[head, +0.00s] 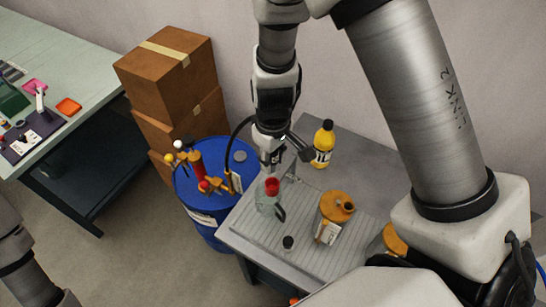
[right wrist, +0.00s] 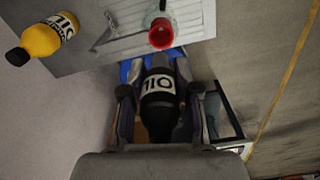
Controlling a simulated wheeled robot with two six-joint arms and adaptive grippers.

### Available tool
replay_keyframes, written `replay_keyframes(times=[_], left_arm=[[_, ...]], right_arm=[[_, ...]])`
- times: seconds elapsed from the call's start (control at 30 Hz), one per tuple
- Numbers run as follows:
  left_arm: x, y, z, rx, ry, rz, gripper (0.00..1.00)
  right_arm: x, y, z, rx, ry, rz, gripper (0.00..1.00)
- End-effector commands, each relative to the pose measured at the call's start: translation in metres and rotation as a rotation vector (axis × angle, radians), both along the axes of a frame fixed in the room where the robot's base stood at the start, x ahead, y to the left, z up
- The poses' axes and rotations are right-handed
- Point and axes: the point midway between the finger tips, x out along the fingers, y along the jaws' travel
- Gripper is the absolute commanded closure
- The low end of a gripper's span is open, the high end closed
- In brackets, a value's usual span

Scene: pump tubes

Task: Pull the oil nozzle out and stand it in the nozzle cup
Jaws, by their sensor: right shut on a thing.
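My right gripper (head: 275,152) is shut on the oil nozzle, a black piece with a white OIL label (right wrist: 160,92) in the right wrist view. In the head view the gripper mostly hides the nozzle. It is above the left part of the grey bench, over a clear jug (head: 268,204) with a red mouth (head: 272,187). The red mouth also shows ahead of the nozzle in the right wrist view (right wrist: 160,35); the two look apart. A black hose (head: 230,146) arches from the blue drum (head: 190,205) toward the gripper. I cannot clearly pick out the nozzle cup. My left gripper is out of view.
The bench (head: 243,233) also carries a yellow OIL bottle (head: 323,145), an orange-brown can (head: 334,212) and a small black-capped item (head: 288,243). Hand pumps (head: 197,167) stand on the drum. Stacked cardboard boxes (head: 172,75) and another table (head: 90,75) are left.

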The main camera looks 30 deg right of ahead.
Motion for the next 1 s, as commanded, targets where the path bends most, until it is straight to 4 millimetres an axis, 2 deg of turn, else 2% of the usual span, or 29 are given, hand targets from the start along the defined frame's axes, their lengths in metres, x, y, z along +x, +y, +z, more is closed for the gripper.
replay_keyframes(times=[0.03, 0.1, 0.33, 1.0], left_arm=[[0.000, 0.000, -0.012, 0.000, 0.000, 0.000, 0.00], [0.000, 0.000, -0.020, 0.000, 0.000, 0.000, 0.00], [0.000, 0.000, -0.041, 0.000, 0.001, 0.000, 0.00], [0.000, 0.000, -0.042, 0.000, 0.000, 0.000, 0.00]], right_arm=[[0.000, 0.000, -0.012, 0.000, 0.000, 0.000, 1.00], [0.000, 0.000, -0.021, 0.000, 0.000, 0.000, 1.00], [0.000, 0.000, -0.042, 0.000, 0.000, -0.001, 1.00], [0.001, 0.000, -0.044, 0.000, -0.001, 0.000, 1.00]])
